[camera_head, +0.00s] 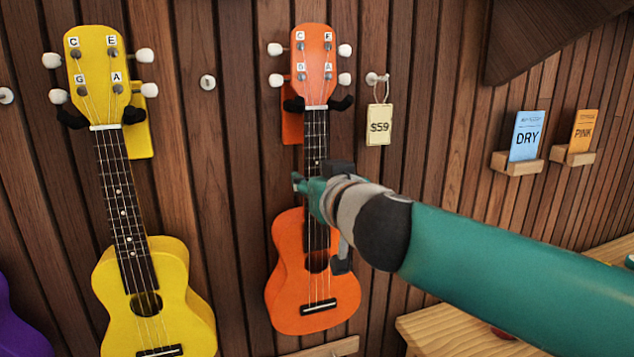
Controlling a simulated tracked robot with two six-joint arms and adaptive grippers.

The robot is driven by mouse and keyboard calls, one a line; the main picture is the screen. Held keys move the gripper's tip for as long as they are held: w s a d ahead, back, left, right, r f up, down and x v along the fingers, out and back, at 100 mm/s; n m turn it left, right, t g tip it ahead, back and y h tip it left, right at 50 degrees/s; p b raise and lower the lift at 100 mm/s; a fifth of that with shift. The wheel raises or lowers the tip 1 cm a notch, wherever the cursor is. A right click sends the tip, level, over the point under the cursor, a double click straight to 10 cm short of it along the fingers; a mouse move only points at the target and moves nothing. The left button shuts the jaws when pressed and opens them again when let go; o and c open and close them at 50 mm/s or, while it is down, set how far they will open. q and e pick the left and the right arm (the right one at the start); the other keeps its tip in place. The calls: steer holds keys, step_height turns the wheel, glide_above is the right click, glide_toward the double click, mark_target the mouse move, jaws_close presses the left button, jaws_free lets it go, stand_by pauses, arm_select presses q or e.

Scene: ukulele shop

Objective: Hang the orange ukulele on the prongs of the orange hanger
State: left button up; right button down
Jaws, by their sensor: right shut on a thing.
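The orange ukulele (290,275) is upright against the wall, its head at the top and its body below. The orange hanger (291,127) shows behind the neck, mostly hidden by the ukulele. Its dark prongs (342,103) show on both sides of the neck, just below the head; I cannot tell whether the head rests on them. My right gripper (338,215) comes in from the right and is shut on the orange ukulele where the neck meets the body. The arm hides part of the strings and body edge. My left gripper is not in view.
A yellow ukulele (178,290) hangs at left on a yellow hanger (139,138). A purple ukulele (20,325) is partly visible at lower left. A $59 tag (379,125) hangs from a peg. DRY (526,135) and PINK (584,131) cards stand on small shelves. A wooden surface (455,330) lies below my arm.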

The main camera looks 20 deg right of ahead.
steer(key=shift+s, duration=0.15)
steer(key=shift+s+b, duration=0.35)
steer(key=shift+b, duration=0.1)
steer(key=shift+s, duration=0.1)
stand_by(0.4)
steer(key=c, duration=0.6)
jaws_free()
steer(key=shift+f, duration=0.15)
steer(key=shift+s, duration=0.15)
steer(key=shift+s+b, duration=0.55)
steer(key=shift+s, duration=0.35)
